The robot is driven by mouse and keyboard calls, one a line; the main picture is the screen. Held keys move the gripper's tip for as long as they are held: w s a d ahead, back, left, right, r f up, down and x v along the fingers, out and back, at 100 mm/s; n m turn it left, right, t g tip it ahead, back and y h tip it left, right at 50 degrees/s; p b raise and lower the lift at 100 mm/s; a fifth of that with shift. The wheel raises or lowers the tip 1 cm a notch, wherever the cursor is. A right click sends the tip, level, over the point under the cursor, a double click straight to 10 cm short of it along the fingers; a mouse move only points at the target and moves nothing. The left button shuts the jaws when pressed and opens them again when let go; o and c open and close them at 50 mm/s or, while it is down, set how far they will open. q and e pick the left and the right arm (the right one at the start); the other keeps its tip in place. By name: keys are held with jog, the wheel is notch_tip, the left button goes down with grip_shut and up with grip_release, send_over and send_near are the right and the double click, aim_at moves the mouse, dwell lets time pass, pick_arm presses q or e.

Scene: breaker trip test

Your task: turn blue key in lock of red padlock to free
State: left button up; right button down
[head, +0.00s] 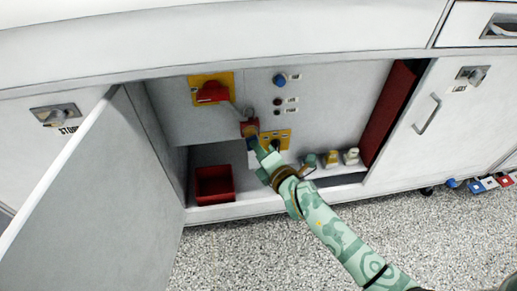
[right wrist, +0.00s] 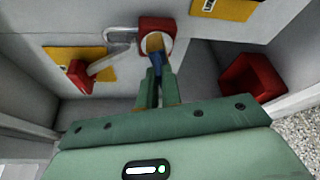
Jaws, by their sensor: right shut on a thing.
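The red padlock (head: 249,128) hangs on the panel inside the open cabinet, by the end of the grey lever of a red handle (head: 212,92) on a yellow plate. In the right wrist view the padlock (right wrist: 158,25) shows its face and its grey shackle (right wrist: 120,33). The blue key (right wrist: 156,60) is at the padlock's face; how deep it sits is hidden. My right gripper (head: 258,149) is shut on the key, and its fingers (right wrist: 158,80) show just below the padlock in the wrist view. My left gripper is not in view.
The grey door (head: 85,185) stands open at the left. A red bin (head: 214,194) sits on the cabinet floor. A yellow plate (head: 285,134) is right of my gripper, with small items (head: 351,157) on a ledge beyond. A dark red panel (head: 392,110) bounds the opening's right side.

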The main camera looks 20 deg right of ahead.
jog(key=shift+f+m+t, duration=0.15)
jog(key=shift+m+t, duration=0.15)
jog(key=shift+m, duration=0.5)
jog(key=c, duration=1.5)
grip_release()
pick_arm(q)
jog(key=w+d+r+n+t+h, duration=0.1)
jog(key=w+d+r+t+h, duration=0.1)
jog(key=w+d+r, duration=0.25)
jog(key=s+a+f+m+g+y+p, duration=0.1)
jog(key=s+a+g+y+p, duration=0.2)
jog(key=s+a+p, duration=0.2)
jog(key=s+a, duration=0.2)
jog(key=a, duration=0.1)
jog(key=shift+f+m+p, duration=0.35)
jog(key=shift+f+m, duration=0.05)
pick_arm(e)
jog(key=s+d, duration=0.1)
jog(key=s, duration=1.5)
jog(key=shift+d+r, duration=0.35)
jog(key=shift+r, duration=0.05)
